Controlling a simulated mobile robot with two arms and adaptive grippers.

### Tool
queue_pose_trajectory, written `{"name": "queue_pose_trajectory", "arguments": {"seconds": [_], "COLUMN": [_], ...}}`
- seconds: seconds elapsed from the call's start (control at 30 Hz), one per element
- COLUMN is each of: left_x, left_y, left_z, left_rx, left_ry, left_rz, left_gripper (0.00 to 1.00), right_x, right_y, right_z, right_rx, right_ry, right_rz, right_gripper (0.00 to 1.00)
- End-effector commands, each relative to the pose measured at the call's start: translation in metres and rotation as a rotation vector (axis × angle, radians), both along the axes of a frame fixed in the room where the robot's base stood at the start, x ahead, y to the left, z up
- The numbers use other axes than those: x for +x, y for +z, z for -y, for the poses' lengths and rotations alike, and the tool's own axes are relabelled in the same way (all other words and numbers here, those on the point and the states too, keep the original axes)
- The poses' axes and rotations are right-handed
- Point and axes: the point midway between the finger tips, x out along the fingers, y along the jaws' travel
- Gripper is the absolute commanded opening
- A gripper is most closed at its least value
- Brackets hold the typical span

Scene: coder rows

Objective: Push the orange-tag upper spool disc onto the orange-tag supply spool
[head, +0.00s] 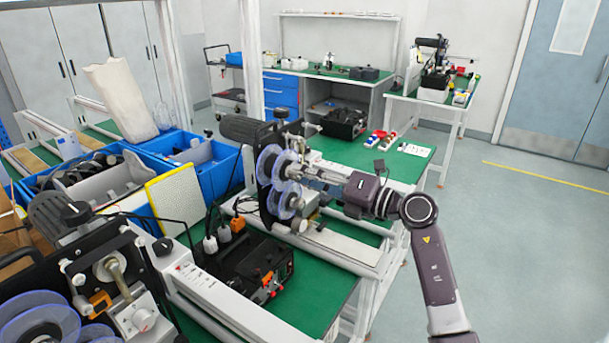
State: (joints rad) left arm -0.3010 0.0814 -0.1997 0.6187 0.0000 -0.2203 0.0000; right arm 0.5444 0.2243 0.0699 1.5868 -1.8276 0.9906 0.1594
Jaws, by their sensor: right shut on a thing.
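My right gripper (304,171) reaches in from the right and is shut at the upper blue see-through spool disc (270,160) on the middle coder. The disc stands on edge at the coder's dark plate (261,197). The supply spool behind it is mostly hidden, and I cannot tell whether the disc touches it. A lower blue disc (283,203) stands just below. No orange tag can be made out on these spools at this size. My left gripper is not in view.
Another coder with large blue discs (40,322) fills the near left. A black controller box (250,262) stands on the green bench (318,290). Blue bins (215,165) are behind at left. Small coloured parts (381,140) lie on the bench beyond my gripper. Floor at right is clear.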

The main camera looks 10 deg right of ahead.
Motion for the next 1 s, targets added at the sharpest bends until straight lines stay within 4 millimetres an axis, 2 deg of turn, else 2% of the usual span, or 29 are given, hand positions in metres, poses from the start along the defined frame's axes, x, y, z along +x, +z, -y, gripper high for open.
{"name": "queue_pose_trajectory", "arguments": {"seconds": [1.0], "left_x": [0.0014], "left_y": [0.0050], "left_z": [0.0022], "left_rx": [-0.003], "left_ry": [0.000], "left_rz": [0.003], "left_gripper": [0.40], "right_x": [-0.0001], "right_y": [0.0005], "right_z": [0.0000], "right_rx": [0.002], "right_ry": [0.000], "right_rz": [0.000], "right_gripper": [0.00]}}
